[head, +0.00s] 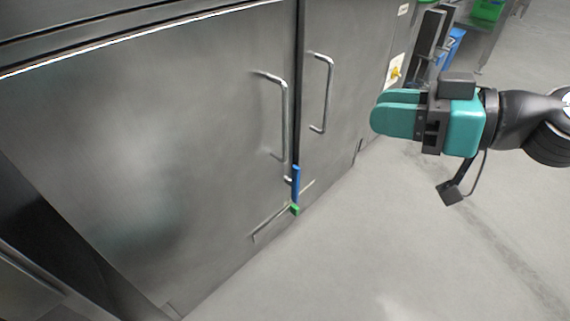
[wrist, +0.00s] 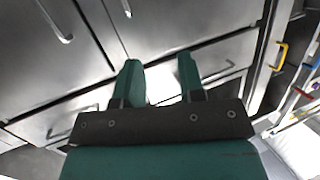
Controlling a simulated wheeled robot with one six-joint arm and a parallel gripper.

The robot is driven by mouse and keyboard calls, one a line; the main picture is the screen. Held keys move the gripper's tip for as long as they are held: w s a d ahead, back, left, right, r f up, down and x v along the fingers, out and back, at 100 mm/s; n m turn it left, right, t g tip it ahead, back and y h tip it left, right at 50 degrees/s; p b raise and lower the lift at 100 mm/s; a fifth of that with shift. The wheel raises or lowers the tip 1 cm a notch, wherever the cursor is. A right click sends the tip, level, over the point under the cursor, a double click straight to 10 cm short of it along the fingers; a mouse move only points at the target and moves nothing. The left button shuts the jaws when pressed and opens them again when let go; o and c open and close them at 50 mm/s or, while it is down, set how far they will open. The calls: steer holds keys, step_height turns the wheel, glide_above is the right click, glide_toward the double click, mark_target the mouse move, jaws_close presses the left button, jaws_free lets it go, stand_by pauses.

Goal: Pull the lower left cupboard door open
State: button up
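The left cupboard door (head: 150,150) is a large grey metal panel in the head view and looks shut. Its bar handle (head: 285,120) is upright near its right edge. The right door (head: 345,95) beside it has a similar handle (head: 328,95) and also looks shut. My gripper (head: 376,108) is in front of and to the right of both handles, apart from them. In the wrist view, my gripper (wrist: 160,63) has its two teal fingers apart with nothing between them. Metal panels and two bar handles show beyond; I cannot tell which handle is which there.
A blue piece (head: 296,184) and a green piece (head: 294,210) sit at the gap between the doors, low down. Open grey floor (head: 370,245) lies in front. A green bin (head: 488,9) stands at the back right. A yellow handle (wrist: 279,56) shows in the wrist view.

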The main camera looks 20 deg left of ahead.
steer(key=w+f+t+y+b, duration=0.2)
steer(key=w+f+b, duration=0.2)
steer(key=f+b, duration=0.55)
steer(key=w+a+f+p, duration=0.1)
steer(key=w+a+p, duration=0.2)
steer(key=a+p, duration=0.7)
steer(key=a, duration=0.7)
steer(key=shift+w+p, duration=0.2)
steer(key=shift+p, duration=0.2)
steer(key=shift+c, duration=0.2)
jaws_close()
